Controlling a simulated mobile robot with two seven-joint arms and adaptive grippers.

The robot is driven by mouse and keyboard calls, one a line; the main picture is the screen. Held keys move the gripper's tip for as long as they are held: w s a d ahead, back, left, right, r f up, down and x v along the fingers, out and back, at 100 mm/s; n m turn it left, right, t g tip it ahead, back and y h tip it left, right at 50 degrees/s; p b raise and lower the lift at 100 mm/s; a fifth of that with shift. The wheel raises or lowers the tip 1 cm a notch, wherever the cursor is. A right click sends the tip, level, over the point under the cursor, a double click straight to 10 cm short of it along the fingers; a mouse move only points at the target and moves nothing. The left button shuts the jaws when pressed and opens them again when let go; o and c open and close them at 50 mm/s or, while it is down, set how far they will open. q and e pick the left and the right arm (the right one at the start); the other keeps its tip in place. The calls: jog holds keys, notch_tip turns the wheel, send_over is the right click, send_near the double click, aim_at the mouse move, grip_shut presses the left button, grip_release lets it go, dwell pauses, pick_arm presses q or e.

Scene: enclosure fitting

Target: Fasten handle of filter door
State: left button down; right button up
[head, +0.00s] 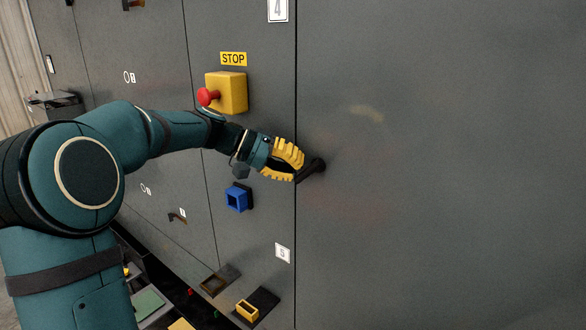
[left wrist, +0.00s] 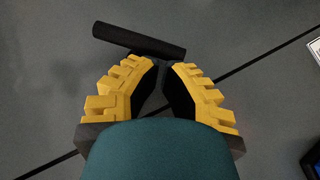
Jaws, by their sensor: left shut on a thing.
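The black handle (head: 314,166) is on the large grey door panel (head: 450,170), just right of the vertical seam. My left gripper (head: 298,168), with yellow ribbed fingers, reaches it from the left and is shut on it. In the left wrist view the handle (left wrist: 138,40) shows as a dark bar, slightly tilted, across the fingertips (left wrist: 163,78). The fingers hide part of the handle and its mount. My right gripper is in neither view.
A yellow box with a red stop button (head: 208,97) is above my left forearm. A blue square socket (head: 237,198) is below the gripper. A small yellow part (head: 247,311) sits low at the panel's foot. The door panel to the right is clear.

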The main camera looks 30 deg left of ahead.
pick_arm(q)
jog(key=shift+f+n+h+b, duration=0.3)
jog(key=shift+f+h+b, duration=0.05)
jog(key=shift+h+b, duration=0.25)
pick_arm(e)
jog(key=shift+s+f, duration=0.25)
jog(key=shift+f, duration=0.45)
pick_arm(q)
jog(key=shift+d+f+n+t+h+b, duration=0.15)
jog(key=shift+f+n+t+h+b, duration=0.25)
jog(key=shift+h+b, duration=0.4)
jog(key=shift+d+f+n+t+h+b, duration=0.1)
jog(key=shift+f+n+t+h+b, duration=0.1)
jog(key=shift+n+h+b, duration=0.45)
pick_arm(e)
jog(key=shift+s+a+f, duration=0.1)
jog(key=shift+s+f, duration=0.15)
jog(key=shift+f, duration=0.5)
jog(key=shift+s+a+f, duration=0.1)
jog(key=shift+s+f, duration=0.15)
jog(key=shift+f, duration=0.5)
pick_arm(q)
jog(key=shift+f+b, duration=0.1)
jog(key=shift+b, duration=0.2)
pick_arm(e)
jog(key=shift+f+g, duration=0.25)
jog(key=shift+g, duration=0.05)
